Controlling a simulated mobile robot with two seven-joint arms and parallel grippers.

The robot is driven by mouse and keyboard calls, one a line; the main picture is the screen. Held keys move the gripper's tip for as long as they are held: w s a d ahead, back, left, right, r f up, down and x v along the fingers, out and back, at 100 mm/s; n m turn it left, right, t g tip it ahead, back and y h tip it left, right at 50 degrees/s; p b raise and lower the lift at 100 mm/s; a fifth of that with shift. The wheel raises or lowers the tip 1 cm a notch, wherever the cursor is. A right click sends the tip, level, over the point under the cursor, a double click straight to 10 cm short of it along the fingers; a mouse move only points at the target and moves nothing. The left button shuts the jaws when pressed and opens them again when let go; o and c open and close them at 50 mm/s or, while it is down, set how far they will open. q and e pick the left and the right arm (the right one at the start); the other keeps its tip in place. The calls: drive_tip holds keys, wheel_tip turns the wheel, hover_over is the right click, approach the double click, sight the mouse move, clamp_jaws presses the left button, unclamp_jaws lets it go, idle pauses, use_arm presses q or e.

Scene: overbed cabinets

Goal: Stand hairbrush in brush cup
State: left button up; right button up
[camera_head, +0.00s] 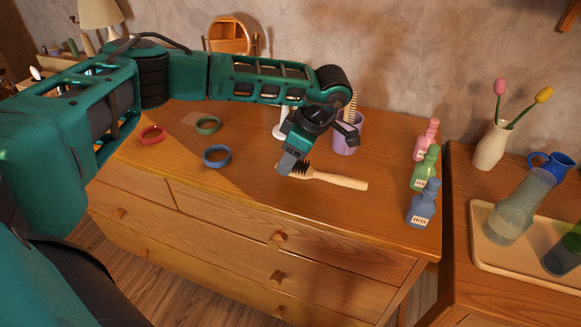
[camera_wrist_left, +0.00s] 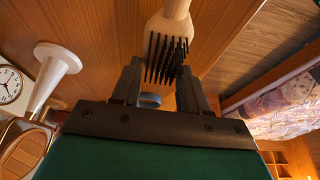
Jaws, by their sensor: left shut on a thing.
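The hairbrush (camera_head: 335,180) has a pale wooden handle and dark bristles. It lies level at the dresser top, handle pointing right; I cannot tell whether it touches the wood. My left gripper (camera_head: 290,163) is shut on its bristle end. In the left wrist view the bristles (camera_wrist_left: 167,58) show between the fingertips (camera_wrist_left: 160,85), and the handle runs away past the top edge. The brush cup (camera_head: 345,140) is purple and stands upright behind the brush, partly hidden by my left wrist. A light toothed comb (camera_head: 352,104) seems to stand in it. My right gripper is not in view.
Pink (camera_head: 426,138), green (camera_head: 424,167) and blue bottles (camera_head: 421,204) line the dresser's right side. Red (camera_head: 152,134), green (camera_head: 208,125) and blue rings (camera_head: 217,157) lie at left. A white stand (camera_head: 281,124) is behind my gripper.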

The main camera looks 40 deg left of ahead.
use_arm(q)
wheel_tip(320, 180, down, 3)
drive_tip(key=shift+r, duration=0.1)
drive_tip(key=o, duration=1.2)
